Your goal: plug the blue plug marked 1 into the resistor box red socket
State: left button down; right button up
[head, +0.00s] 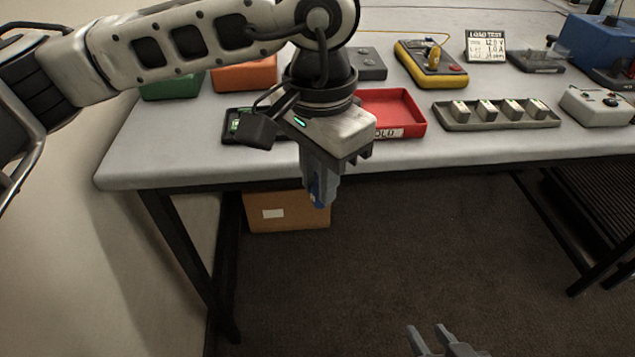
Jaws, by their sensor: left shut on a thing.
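My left gripper (320,200) points down in front of the table's front edge. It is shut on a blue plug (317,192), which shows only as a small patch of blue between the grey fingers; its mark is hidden. My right gripper (429,330) is at the bottom of the view, empty, with its two fingers apart. A pale box with a dark knob (598,105) stands at the right of the table, and a small grey box (368,63) stands at the back. I cannot tell which is the resistor box, and no red socket shows clearly.
A red tray (412,112) lies partly behind my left gripper. A tray of several pale blocks (500,124) is right of it. A yellow meter (430,65), a load test sign (485,46) and a blue unit (600,40) stand further back. The table front (190,160) is bare at left.

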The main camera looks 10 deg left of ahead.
pick_arm(q)
jog(key=w+d+f+m, duration=0.3)
jog(key=d+f+m, duration=0.1)
jog(key=shift+w+f+m, duration=0.3)
jog(key=shift+w+f, duration=0.05)
jog(key=shift+r, duration=0.1)
dwell(0.3)
jog(key=s+a+r+n, duration=0.4)
jog(key=a+r+n, duration=0.4)
jog(key=r, duration=0.1)
jog(key=shift+s, duration=0.4)
jog(key=w+d+n, duration=0.4)
jog(key=w+d, duration=0.2)
jog(key=d, duration=0.4)
jog(key=shift+w+n, duration=0.3)
jog(key=shift+w, duration=0.05)
